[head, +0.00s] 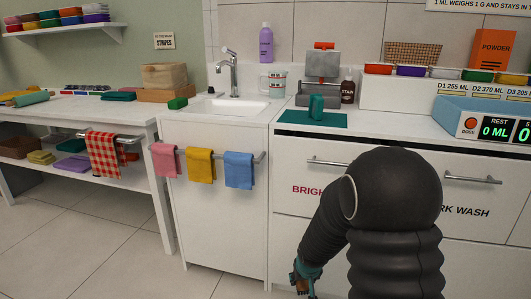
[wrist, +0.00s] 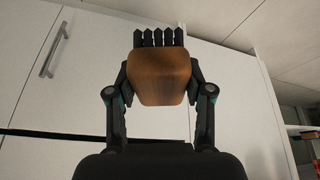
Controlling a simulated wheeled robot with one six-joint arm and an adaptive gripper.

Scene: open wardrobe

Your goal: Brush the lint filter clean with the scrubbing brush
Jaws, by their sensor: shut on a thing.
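My gripper (wrist: 160,95) is shut on the scrubbing brush (wrist: 160,80), a wooden block with dark bristles along its far end. In the head view my gripper (head: 305,277) is low in front of the white cabinet, well below the counter. Only a small brown part of the brush (head: 300,285) shows there. A grey panel with a red tab (head: 322,66), which looks like the lint filter, stands upright on the counter at a grey holder (head: 318,95), right of the sink. The brush is apart from it. The panel's surface is too small to judge for lint.
A brown bottle (head: 347,92) and a mug (head: 272,82) stand near the holder. Cloths hang on a rail (head: 262,156). Drawer handles (head: 473,180) stick out from the cabinet front.

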